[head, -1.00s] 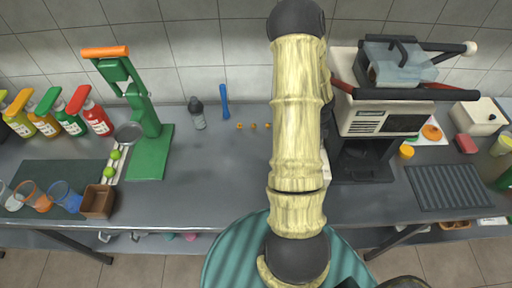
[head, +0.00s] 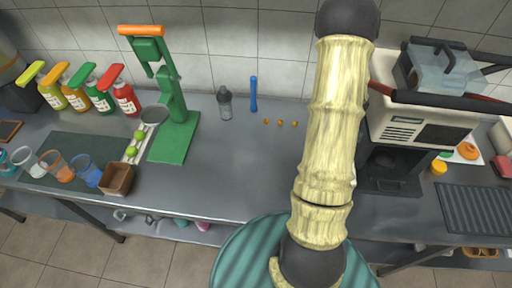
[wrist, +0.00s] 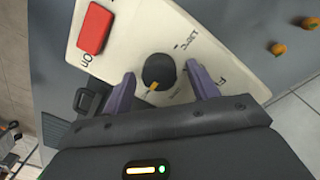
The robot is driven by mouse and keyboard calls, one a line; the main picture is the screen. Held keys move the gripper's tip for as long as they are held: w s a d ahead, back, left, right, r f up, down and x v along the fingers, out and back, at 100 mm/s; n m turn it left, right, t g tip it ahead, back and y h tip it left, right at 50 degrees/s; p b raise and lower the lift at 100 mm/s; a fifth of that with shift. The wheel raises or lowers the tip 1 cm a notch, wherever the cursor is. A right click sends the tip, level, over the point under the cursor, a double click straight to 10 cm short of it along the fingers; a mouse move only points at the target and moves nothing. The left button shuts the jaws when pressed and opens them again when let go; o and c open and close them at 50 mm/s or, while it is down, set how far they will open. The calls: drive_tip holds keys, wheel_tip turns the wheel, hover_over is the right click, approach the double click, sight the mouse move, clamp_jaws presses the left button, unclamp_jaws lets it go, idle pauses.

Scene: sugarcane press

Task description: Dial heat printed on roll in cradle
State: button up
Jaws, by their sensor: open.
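A black round dial (wrist: 158,71) with an orange pointer mark sits on a cream panel (wrist: 140,32) in the wrist view. The mark points toward the lower left of the picture. Partly readable printed lettering lies around the dial. My gripper (wrist: 161,78) is open, its purple fingers on either side of the dial; I cannot tell whether they touch it. I cannot make out a roll in a cradle.
A red switch (wrist: 95,28) is on the same panel. Small orange fruits (head: 280,122) lie on the counter (head: 230,165). A green press (head: 172,120), several bottles (head: 125,98) and cups stand at the left. The counter's middle is mostly clear.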

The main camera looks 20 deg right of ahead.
drive_tip(key=n, duration=0.4)
drive_tip(key=shift+b, duration=0.3)
drive_tip(key=n, duration=0.3)
drive_tip(key=shift+n, duration=0.3)
drive_tip(key=n, duration=0.4)
drive_tip(key=shift+n+b, duration=0.3)
drive_tip(key=shift+n, duration=0.1)
drive_tip(key=shift+r+n, duration=0.3)
drive_tip(key=shift+r, duration=0.05)
wheel_tip(320, 180, up, 7)
drive_tip(key=shift+a+f, duration=0.15)
drive_tip(key=shift+f, duration=0.05)
drive_tip(key=shift+w+a+r, duration=0.2)
drive_tip(key=shift+a+r, duration=0.1)
drive_tip(key=shift+a, duration=0.25)
drive_tip(key=a+r+t, duration=0.1)
drive_tip(key=a+r, duration=0.2)
drive_tip(key=a, duration=1)
drive_tip(key=a+r+n+t, duration=0.1)
drive_tip(key=a+r, duration=0.2)
drive_tip(key=a, duration=1.1)
drive_tip(key=shift+s+r+t+p, duration=0.2)
drive_tip(key=shift+r+t+p, duration=0.1)
drive_tip(key=shift+r+t, duration=0.1)
